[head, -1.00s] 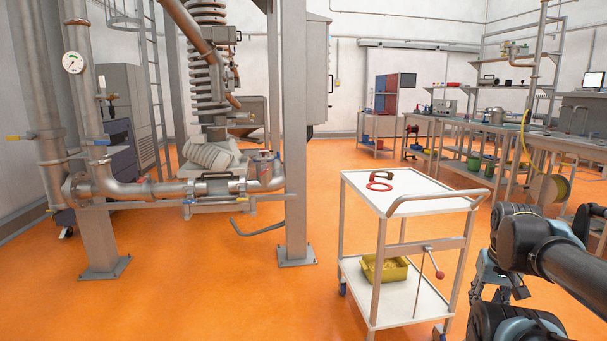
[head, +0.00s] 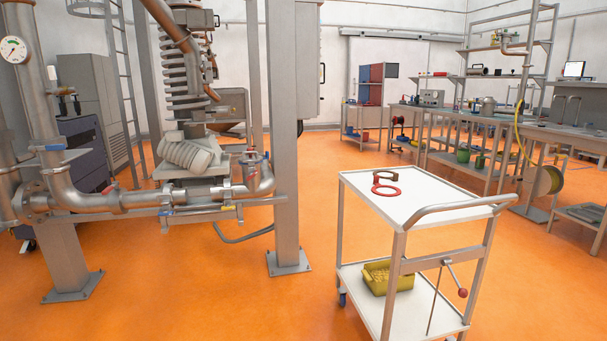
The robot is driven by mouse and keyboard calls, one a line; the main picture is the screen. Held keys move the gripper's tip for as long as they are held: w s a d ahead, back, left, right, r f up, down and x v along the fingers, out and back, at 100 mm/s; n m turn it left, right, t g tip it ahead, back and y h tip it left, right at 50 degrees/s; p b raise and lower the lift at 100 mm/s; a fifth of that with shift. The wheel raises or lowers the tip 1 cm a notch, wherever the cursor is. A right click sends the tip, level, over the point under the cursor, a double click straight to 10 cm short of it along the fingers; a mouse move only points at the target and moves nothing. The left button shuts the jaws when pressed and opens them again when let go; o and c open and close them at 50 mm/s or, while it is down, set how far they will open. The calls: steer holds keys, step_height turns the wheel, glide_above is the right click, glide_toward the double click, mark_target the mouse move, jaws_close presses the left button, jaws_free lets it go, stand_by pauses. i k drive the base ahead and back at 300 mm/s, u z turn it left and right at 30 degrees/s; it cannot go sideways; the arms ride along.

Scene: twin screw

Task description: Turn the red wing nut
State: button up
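I cannot make out a red wing nut for certain. The horizontal steel pipe (head: 140,201) on the left runs to an upturned elbow (head: 262,180) beside the grey post. Pipe joints with small blue and yellow parts sit along it, too small to tell their shape. A tiny red spot (head: 107,189) shows above the pipe; I cannot tell what it is. My gripper is not in view.
A grey post (head: 284,150) stands by the pipe. Orange floor is clear between post and trolley.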

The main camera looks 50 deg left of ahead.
mark_target(252, 173)
steer(key=z, duration=0.25)
steer(key=i, duration=1.1)
steer(key=u, duration=4.15)
steer(key=i, duration=1.05)
steer(key=z, duration=0.1)
